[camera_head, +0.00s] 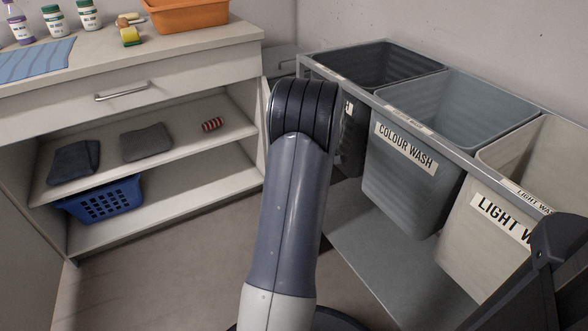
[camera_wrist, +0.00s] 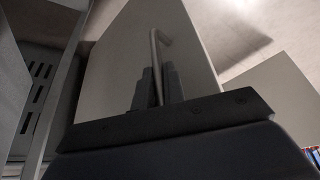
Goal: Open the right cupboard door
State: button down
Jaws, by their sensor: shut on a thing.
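In the wrist view a pale door panel (camera_wrist: 120,60) stands tilted in the picture, with a thin bent bar handle (camera_wrist: 157,45) on it. My gripper (camera_wrist: 156,82) is shut on this handle, its dark fingers on either side of the bar. In the head view the white cupboard (camera_head: 190,77) stands at the left with its front open and its shelves showing. A narrow pale strip at its right end, beside my arm, may be the right door seen nearly edge-on. My arm hides the gripper and handle in the head view.
A blue basket (camera_head: 105,202), folded dark cloths (camera_head: 146,143) and a striped roll (camera_head: 212,125) are inside the cupboard. A drawer with a handle (camera_head: 122,92) is above. Laundry bins (camera_head: 405,190) on a frame stand close at the right. Floor shows in front of the cupboard.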

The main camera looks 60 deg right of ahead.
jog(key=c, duration=1.5)
grip_release()
jog(key=shift+w, duration=0.1)
jog(key=p+v, duration=0.4)
jog(key=v, duration=0.6)
jog(key=shift+r, duration=0.35)
